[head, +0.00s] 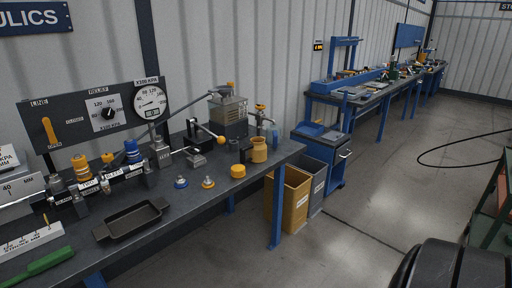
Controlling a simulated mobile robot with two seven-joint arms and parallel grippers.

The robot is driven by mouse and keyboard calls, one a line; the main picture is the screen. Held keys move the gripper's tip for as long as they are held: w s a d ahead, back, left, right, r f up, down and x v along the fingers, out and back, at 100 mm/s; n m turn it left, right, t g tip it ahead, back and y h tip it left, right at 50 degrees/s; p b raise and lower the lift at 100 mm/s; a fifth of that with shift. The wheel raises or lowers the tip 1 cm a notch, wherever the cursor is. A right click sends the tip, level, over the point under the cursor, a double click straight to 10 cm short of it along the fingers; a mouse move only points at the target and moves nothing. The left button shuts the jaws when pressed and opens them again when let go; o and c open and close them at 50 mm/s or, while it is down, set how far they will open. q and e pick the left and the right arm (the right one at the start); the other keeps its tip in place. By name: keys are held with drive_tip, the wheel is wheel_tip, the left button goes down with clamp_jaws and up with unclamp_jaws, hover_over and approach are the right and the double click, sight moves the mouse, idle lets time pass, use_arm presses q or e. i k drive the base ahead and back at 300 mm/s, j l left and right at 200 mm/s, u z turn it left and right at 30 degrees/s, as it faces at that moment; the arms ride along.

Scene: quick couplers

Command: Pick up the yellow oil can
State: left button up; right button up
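A yellow can-like vessel (259,150) stands upright on the dark workbench (205,203) near its right end. It looks like the oil can, but its spout or handle is too small to tell. A short yellow cylinder (238,171) sits in front and to the left of it. Neither of my grippers shows in the head view.
A black tray (131,220), a blue-based fitting (181,182) and an orange-based fitting (208,183) lie on the bench. A yellow bin (289,199) and blue cabinet (333,176) stand past the bench end.

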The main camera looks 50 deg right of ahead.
sight(257, 148)
drive_tip(key=i+l+z, duration=0.1)
drive_tip(key=l, duration=0.3)
drive_tip(key=i+l, duration=0.3)
drive_tip(key=i+l+z, duration=0.15)
drive_tip(key=l, duration=0.3)
drive_tip(key=i+l+z, duration=0.1)
drive_tip(key=i+l, duration=0.2)
drive_tip(key=l, duration=0.1)
